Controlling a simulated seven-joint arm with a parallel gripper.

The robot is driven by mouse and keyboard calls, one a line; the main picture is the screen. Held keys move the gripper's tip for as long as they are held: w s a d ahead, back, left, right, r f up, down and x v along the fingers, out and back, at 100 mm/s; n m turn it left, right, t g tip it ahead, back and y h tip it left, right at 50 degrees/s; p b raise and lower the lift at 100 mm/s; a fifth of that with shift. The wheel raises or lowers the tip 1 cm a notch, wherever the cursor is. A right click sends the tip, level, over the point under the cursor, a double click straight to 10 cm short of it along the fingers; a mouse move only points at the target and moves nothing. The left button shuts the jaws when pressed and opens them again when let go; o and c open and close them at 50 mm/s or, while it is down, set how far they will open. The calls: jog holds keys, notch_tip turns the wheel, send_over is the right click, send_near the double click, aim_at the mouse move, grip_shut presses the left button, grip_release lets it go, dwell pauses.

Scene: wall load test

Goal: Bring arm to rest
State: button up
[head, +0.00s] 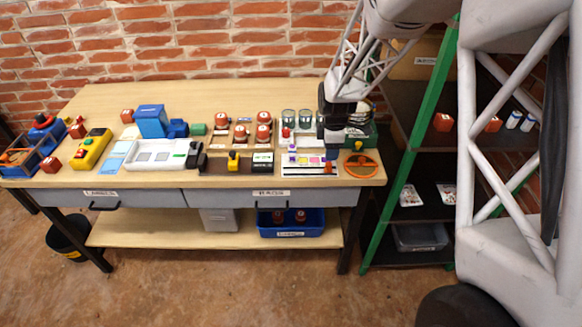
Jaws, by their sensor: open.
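My gripper (331,158) is at the right end of the workbench (225,83), pointing down over a white card with colored patches (297,168). It is open, and I see nothing held in it. Its fingers are small here, and I cannot tell whether they touch anything. My arm reaches in from the upper right and hides part of the bench's back right corner.
A green-framed shelf (420,110) stands close on the right. A brick wall (200,40) is behind. The bench's back left strip is clear.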

jog(key=shift+r, duration=0.35)
jog(key=shift+r, duration=0.1)
dwell(0.3)
jog(key=shift+s+d+r, duration=0.1)
jog(key=shift+s+r, duration=0.2)
jog(key=shift+r, duration=0.2)
jog(key=s+d+r+m+t, duration=0.1)
jog(key=s+d+r+m, duration=0.1)
jog(key=s+r+m, duration=0.75)
jog(key=s+d+r+m+t, duration=0.15)
jog(key=s+r+m, duration=0.25)
jog(key=s+r, duration=0.9)
jog(key=s+d+f+m, duration=0.1)
jog(key=s+m, duration=0.3)
jog(key=s, duration=0.9)
jog(key=shift+s+d+f+m, duration=0.2)
jog(key=shift+s+m, duration=0.15)
jog(key=shift+s, duration=0.05)
